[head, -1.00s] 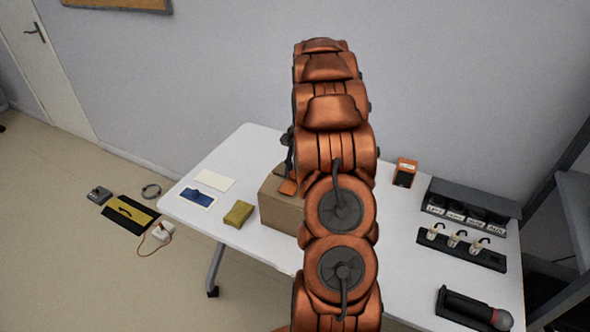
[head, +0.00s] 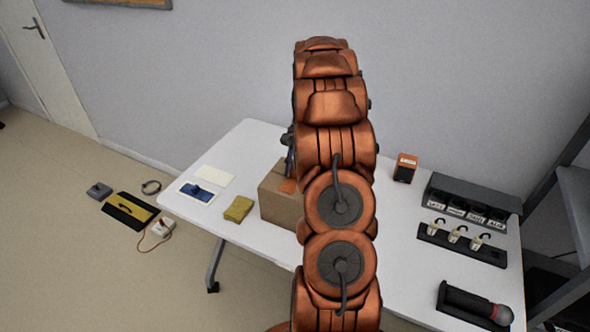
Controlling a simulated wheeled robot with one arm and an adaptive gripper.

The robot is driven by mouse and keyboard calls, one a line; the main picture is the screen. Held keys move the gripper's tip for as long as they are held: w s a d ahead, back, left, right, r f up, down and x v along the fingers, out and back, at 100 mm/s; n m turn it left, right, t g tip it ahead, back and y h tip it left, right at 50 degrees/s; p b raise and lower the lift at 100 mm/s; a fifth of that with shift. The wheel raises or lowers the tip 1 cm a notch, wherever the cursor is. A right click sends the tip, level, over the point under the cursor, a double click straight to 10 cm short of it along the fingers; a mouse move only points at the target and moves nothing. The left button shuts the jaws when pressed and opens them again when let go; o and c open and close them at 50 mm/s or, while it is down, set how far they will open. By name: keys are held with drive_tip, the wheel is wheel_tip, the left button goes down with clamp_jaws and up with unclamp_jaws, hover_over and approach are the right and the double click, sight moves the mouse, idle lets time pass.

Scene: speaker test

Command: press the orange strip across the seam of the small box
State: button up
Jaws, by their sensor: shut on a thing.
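The small brown box (head: 279,205) stands on the white table, with its right part hidden behind my arm. The orange strip (head: 288,186) shows at the top of the box, beside my arm. My gripper (head: 291,165) is just above the box top, largely hidden by my arm. It is shut on the orange strip, though its fingertips are hard to make out. I cannot see the seam clearly, nor whether the strip lies flat across it.
A yellow-green block (head: 238,209), a blue item on a white card (head: 198,193) and a pale sheet (head: 215,175) lie left of the box. An orange-black box (head: 405,168), a dark labelled rack (head: 470,200), a hook holder (head: 460,246) and a microphone (head: 500,316) are right of my arm.

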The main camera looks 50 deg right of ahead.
drive_tip(key=o, duration=1)
drive_tip(key=shift+c, duration=0.2)
drive_tip(key=shift+r+p, duration=0.85)
drive_tip(key=shift+r, duration=3.15)
drive_tip(key=shift+a, duration=0.1)
